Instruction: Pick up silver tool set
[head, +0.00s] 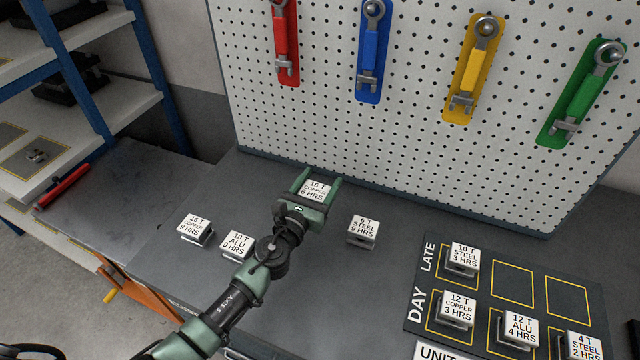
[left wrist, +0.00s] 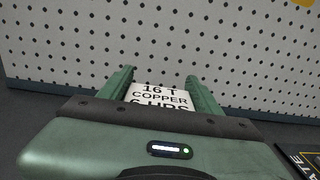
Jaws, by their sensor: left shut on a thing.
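My left gripper (head: 316,194) is over the dark bench, with its green fingers on both sides of a white-topped block (head: 315,188) reading "16 T COPPER 6 HRS". It is shut on this block, which also shows in the left wrist view (left wrist: 158,98) between the fingers. The block's lower part is hidden by the gripper. No thing is plainly marked as a silver tool set. A small silver-grey item (head: 37,156) lies on the left shelf in a yellow outline, too small to identify. My right gripper is not in view.
Similar blocks stand left (head: 195,229), (head: 238,246) and right (head: 362,230) of the gripper. A DAY/LATE board (head: 420,315) holds several more. A white pegboard (head: 330,120) with coloured wrenches rises behind. A red-handled item (head: 62,187) lies by the shelf.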

